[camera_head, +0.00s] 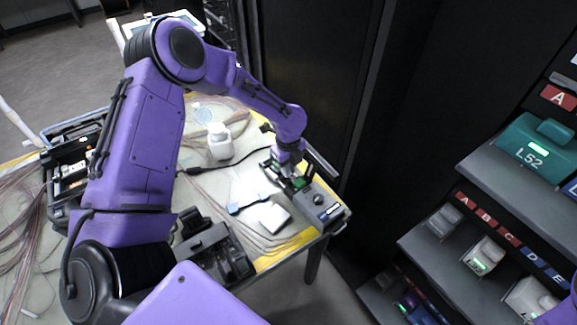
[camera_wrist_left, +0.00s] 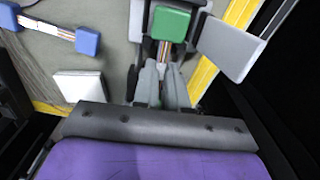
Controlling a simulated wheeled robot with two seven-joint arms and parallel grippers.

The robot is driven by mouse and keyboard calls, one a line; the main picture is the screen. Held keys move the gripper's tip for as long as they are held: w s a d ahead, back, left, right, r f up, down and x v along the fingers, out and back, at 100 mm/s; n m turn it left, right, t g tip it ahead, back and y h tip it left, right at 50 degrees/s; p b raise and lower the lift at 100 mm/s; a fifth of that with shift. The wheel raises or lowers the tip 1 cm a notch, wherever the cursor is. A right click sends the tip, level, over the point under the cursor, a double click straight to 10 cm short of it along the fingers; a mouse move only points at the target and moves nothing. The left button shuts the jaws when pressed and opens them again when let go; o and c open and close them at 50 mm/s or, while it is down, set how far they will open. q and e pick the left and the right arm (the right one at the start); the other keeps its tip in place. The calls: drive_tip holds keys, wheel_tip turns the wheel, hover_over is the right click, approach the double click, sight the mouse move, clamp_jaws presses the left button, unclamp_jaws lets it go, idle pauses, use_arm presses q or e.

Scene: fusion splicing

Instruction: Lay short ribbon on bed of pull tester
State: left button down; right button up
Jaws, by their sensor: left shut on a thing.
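The pull tester (camera_head: 322,210) is a grey box with a dark knob at the table's right corner. My left gripper (camera_head: 290,174) is over its far end, pointing down. In the left wrist view my left gripper (camera_wrist_left: 163,84) is shut on the end of the short ribbon (camera_wrist_left: 164,52), a narrow striped strip. The strip runs from the fingertips to a green block (camera_wrist_left: 171,23) on the tester and passes out of sight there. Whether the ribbon rests on the bed is hard to tell. My right gripper is not in view.
A strip with two blue ends (camera_head: 251,200) and a white block (camera_head: 273,217) lie left of the tester. A white bottle (camera_head: 219,141) stands behind. A dark device (camera_head: 215,254) sits at the front edge. Shelves (camera_head: 480,255) stand at right.

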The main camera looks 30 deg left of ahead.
use_arm(q)
drive_tip(key=shift+s, duration=0.1)
drive_tip(key=shift+f, duration=0.45)
drive_tip(key=c, duration=1.2)
unclamp_jaws()
drive_tip(key=shift+o, duration=0.2)
drive_tip(key=shift+r, duration=0.2)
wheel_tip(320, 180, up, 13)
drive_tip(key=b, duration=0.1)
drive_tip(key=shift+f+b, duration=0.15)
drive_tip(key=shift+b, duration=0.25)
drive_tip(key=shift+d, duration=0.1)
